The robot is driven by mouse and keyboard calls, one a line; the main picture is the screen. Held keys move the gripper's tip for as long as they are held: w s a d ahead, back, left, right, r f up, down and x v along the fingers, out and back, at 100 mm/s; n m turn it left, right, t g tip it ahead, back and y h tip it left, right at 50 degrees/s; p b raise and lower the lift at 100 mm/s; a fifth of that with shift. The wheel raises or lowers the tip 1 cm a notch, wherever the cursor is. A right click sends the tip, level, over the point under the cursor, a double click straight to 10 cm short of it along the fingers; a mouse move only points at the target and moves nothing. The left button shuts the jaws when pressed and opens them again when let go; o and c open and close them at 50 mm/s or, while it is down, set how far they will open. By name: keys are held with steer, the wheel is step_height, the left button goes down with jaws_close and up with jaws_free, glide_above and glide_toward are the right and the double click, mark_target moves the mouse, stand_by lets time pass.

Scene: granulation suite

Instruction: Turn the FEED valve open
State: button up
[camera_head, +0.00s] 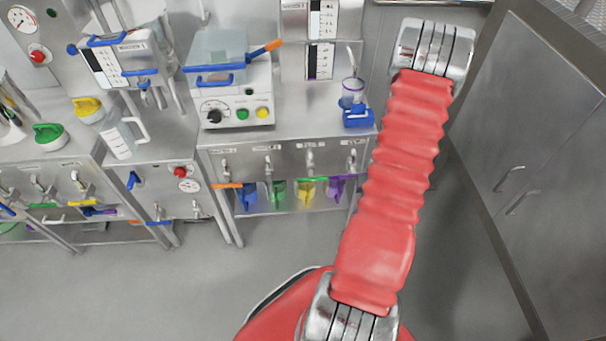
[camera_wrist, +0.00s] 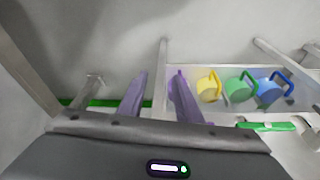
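I cannot tell which valve is FEED; the labels are too small to read. In the head view a row of metal valves (camera_head: 268,163) with small tags runs along the front panel of the middle bench. An orange lever (camera_head: 228,186) shows at its left end. More valves (camera_head: 76,182) sit on the left bench. In the wrist view my gripper (camera_wrist: 158,90) shows two purple-grey fingers with a gap between them and nothing visibly held. A metal fitting (camera_wrist: 92,80) is left of the fingers, and a green lever (camera_wrist: 265,126) is at right. The head view does not show the fingers.
Yellow (camera_wrist: 209,88), green (camera_wrist: 240,87) and blue (camera_wrist: 271,88) jugs stand on the low shelf. A purple jug (camera_head: 336,187) shows there in the head view. A cabinet (camera_head: 545,150) stands at right. The grey floor (camera_head: 170,290) is clear.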

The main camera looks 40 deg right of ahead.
step_height(320, 180, down, 9)
steer(key=m+t, duration=0.1)
steer(key=t, duration=0.2)
steer(key=m+t+y, duration=0.6)
steer(key=t, duration=0.7)
glide_toward(312, 176)
steer(key=shift+s+a+f, duration=0.2)
steer(key=shift+a+f, duration=0.05)
steer(key=shift+f, duration=0.15)
steer(key=shift+w, duration=0.1)
steer(key=x, duration=1.3)
steer(key=shift+w+f, duration=0.2)
steer(key=shift+w, duration=0.15)
